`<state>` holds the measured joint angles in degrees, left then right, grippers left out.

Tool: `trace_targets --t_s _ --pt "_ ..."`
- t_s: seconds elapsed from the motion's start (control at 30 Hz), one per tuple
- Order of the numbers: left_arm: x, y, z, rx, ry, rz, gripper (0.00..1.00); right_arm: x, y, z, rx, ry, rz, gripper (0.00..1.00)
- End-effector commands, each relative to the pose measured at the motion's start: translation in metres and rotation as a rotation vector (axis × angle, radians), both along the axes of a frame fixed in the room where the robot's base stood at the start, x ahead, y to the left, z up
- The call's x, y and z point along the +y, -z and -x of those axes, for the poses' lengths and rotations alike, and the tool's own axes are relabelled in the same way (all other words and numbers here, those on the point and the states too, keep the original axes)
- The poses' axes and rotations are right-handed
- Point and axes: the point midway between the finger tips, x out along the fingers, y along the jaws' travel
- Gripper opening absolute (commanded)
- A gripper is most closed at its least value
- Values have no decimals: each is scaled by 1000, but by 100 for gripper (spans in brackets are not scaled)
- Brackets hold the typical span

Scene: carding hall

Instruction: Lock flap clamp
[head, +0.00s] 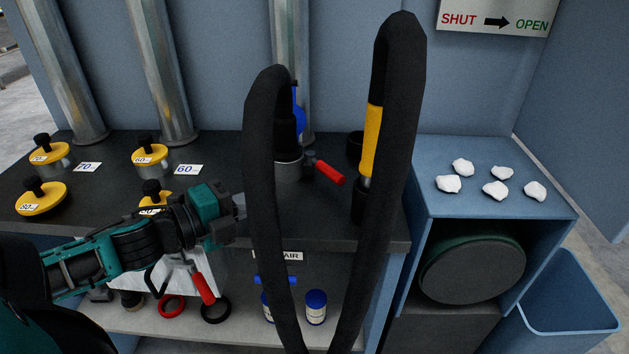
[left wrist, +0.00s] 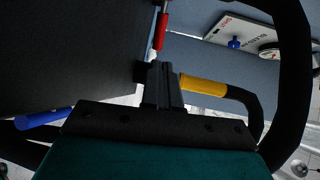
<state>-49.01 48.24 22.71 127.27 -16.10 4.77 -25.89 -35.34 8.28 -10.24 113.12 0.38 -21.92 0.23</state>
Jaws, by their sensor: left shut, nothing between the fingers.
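My left gripper (head: 240,207) comes in from the left, in front of and left of the collar, partly behind a black hose. In the left wrist view my left gripper (left wrist: 162,85) is shut and empty. A red handle (left wrist: 160,32) shows beyond the fingertips, seemingly apart from them. The hose hides part of the collar and fingertips. My right gripper is not in view.
The black hose loop (head: 262,180) and a taller one with a yellow sleeve (head: 373,140) stand close in front of the bench. Several yellow-lidded ports (head: 42,197) lie left. White tufts (head: 462,167) lie on a blue box at right. A SHUT-to-OPEN sign (head: 495,18) hangs above.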

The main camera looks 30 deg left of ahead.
Motion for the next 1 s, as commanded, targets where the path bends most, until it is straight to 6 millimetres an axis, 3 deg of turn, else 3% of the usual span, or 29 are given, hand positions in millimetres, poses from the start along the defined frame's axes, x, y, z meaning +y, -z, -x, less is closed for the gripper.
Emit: trace_targets --t_s 0.4,1.0 --pt "-17 6 -52 -2 1 0 0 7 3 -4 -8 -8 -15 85" --pt "-34 11 -102 -1 -1 1 0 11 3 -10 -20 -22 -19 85"
